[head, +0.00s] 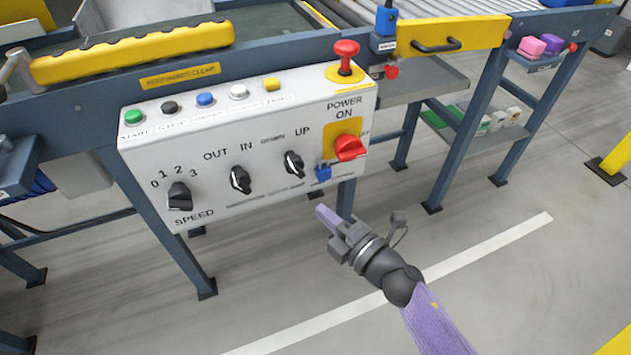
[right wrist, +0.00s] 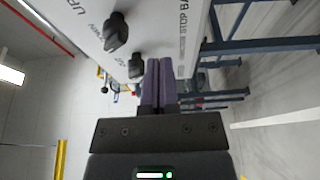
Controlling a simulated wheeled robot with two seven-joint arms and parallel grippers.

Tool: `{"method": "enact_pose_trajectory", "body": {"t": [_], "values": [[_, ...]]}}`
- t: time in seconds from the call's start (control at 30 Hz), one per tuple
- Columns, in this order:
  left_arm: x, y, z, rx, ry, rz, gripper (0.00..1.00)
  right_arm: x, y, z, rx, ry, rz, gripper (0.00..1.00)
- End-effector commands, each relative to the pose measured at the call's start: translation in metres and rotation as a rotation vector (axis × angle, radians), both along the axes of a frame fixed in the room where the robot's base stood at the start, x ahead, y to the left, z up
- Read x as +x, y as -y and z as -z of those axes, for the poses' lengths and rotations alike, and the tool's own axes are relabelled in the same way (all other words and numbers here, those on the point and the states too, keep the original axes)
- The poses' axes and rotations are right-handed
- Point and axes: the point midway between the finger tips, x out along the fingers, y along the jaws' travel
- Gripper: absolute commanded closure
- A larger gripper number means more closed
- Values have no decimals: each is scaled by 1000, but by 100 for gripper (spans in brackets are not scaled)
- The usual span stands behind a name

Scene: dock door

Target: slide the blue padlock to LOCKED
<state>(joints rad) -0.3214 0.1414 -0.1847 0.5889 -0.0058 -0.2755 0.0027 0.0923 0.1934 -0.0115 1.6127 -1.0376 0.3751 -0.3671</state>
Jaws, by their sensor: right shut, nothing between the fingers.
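The blue padlock (head: 323,173) is small and sits at the lower right of the white control panel (head: 225,195), just below and left of the red POWER switch (head: 350,148). Any marking beside it is too small to read. My right gripper (head: 322,211) is shut and empty, its purple fingers below the panel's lower edge, under the padlock and apart from it. In the right wrist view the closed fingers (right wrist: 159,80) point along the panel, and I cannot make out the padlock there. My left gripper is not in view.
The panel also carries black knobs (head: 240,179), a row of coloured buttons (head: 205,99) and a red emergency stop (head: 345,58). Blue frame legs (head: 180,245) stand below it. The grey floor in front is clear, with a white line (head: 480,259).

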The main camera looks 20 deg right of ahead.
Motion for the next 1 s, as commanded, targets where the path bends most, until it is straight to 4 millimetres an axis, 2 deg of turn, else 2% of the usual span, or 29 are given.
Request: {"method": "enact_pose_trajectory", "body": {"t": [0.37,0.5,0.63,1.0], "values": [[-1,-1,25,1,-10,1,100,77,-30,4,-1,-2,1,100],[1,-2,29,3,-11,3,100,78,-7,4,-3,-3,1,100],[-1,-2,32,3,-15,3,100,79,6,3,-2,-2,2,100],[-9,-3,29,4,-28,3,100,78,10,1,2,-2,1,100]]}}
